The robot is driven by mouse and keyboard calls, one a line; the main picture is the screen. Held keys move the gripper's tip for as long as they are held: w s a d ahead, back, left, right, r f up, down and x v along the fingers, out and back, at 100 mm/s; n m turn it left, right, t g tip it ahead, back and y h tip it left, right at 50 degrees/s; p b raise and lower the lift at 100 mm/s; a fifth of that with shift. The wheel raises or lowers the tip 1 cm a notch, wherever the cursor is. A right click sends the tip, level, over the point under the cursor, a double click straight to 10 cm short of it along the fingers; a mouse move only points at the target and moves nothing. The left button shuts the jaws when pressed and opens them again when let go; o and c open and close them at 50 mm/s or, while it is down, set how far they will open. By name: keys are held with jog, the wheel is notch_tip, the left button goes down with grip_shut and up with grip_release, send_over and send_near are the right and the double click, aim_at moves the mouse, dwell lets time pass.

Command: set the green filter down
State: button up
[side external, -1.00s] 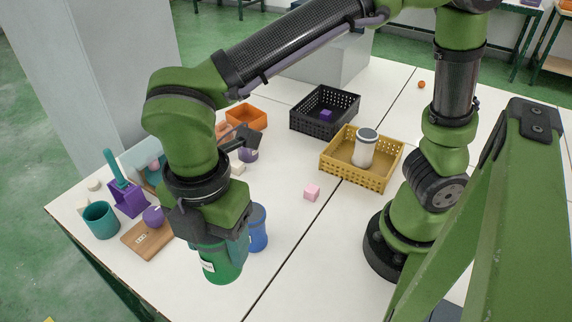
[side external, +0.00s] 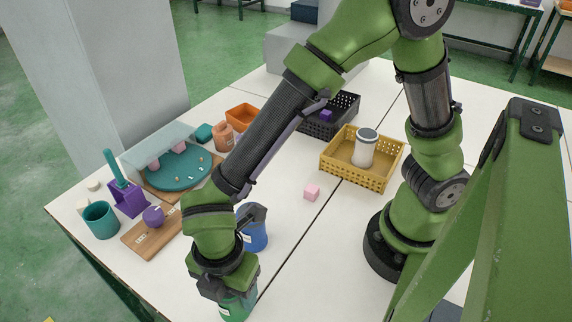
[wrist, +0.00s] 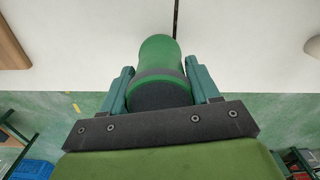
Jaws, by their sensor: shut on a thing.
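The green filter (side external: 236,306) is a green cylinder with a dark end, low in the side view near the table's front edge. My gripper (side external: 226,290) is shut on it from above and hides its upper part. In the wrist view the green filter (wrist: 160,60) lies between the two fingers of my gripper (wrist: 160,88), one on each side. I cannot tell whether its base touches the table.
A blue container (side external: 254,236) stands just behind my gripper. A wooden board (side external: 150,234) with a purple ball, a teal cup (side external: 101,220) and a turntable tray (side external: 178,168) lie left. A yellow crate (side external: 333,172) holds a white jar.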

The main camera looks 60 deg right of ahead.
jog(key=shift+f, duration=0.45)
jog(key=shift+f, duration=0.1)
jog(key=o, duration=1.1)
jog(key=shift+o, duration=0.2)
